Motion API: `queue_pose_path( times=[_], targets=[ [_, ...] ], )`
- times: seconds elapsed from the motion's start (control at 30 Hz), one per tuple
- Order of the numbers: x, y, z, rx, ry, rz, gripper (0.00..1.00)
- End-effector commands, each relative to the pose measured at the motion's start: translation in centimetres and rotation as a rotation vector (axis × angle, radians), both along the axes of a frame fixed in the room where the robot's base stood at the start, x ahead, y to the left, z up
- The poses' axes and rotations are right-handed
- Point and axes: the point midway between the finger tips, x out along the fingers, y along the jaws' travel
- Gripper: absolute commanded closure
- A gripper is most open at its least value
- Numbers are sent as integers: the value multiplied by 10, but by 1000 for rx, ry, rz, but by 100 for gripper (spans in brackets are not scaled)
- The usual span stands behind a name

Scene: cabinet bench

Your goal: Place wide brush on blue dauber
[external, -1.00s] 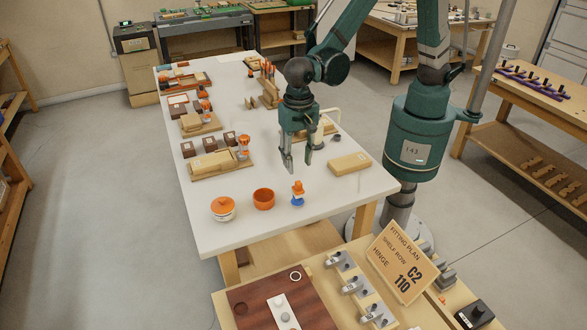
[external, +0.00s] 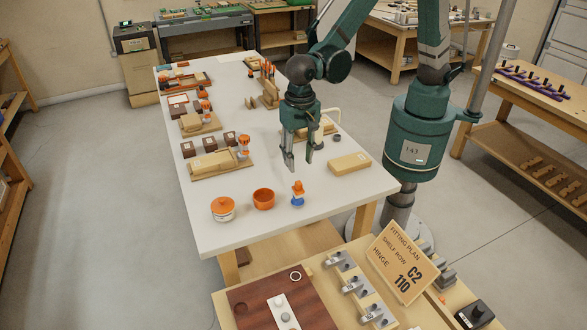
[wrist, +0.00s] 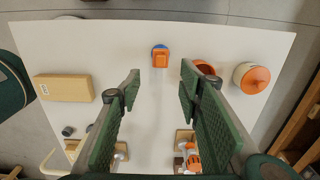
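A small two-part piece stands upright near the front of the white table: an orange part (external: 297,187) rests on a round blue base (external: 297,200). The blue base looks like the blue dauber; I cannot tell for sure that the orange part is the wide brush.
An orange bowl (external: 264,199) and a white jar with an orange lid (external: 222,207) stand left of the piece. A tan block (external: 349,163) lies to the right. Wooden trays with blocks and orange-white pieces (external: 243,147) line the table's left side. The table's middle is mostly clear.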

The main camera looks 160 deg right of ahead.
Motion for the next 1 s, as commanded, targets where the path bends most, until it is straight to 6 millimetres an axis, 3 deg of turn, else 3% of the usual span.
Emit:
queue_pose_path(
  times=[0.27,0.63,1.0],
  targets=[
    [0,32,29,-23,-32,150,64],
    [-10,102,84,-87,-101,497,64],
    [-31,171,129,-166,-162,848,64]
  ],
)
